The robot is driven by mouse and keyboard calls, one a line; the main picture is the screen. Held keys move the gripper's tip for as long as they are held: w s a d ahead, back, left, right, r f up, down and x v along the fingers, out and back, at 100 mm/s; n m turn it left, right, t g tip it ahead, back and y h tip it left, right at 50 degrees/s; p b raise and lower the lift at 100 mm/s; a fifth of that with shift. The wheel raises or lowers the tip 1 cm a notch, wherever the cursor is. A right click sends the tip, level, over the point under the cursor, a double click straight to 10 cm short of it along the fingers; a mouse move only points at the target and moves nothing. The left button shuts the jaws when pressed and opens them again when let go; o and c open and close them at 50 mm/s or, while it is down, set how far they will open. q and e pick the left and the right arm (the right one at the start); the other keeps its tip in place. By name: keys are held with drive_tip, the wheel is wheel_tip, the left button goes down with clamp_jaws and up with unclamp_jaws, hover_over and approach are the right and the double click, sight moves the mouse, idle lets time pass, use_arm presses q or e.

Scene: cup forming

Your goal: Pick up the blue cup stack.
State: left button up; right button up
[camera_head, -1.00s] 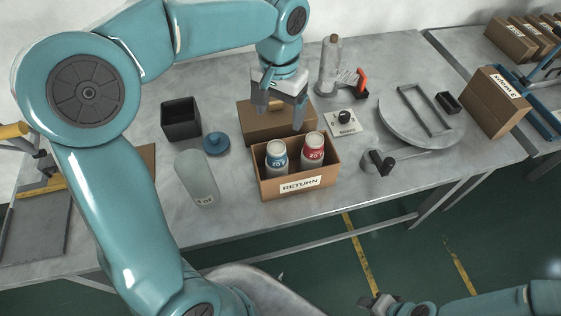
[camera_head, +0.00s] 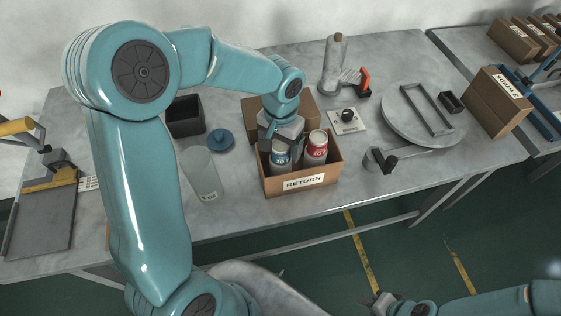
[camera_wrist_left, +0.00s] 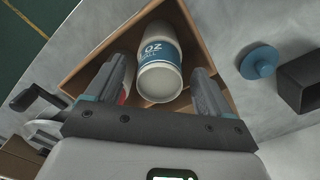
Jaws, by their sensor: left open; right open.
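The blue cup stack (camera_head: 281,157) stands in the left part of the cardboard RETURN box (camera_head: 303,183), white with a blue band. A red-banded cup stack (camera_head: 315,149) stands to its right in the same box. My left gripper (camera_head: 282,145) is open and low over the blue stack, hiding its top in the head view. In the left wrist view the blue stack (camera_wrist_left: 158,58) lies between the two open fingers (camera_wrist_left: 160,88), with the red one mostly hidden behind the left finger. My right gripper (camera_head: 382,304) is open, empty and low at the bottom edge, away from the table.
A clear tube (camera_head: 199,173), a blue lid (camera_head: 220,140) and a dark open bin (camera_head: 184,116) stand left of the box. A closed carton (camera_head: 254,112) is behind it. A lever device (camera_head: 379,159) and a round plate (camera_head: 420,118) are to the right.

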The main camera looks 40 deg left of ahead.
use_arm(q)
drive_tip(key=c, duration=1.5)
drive_tip(key=shift+r, duration=0.15)
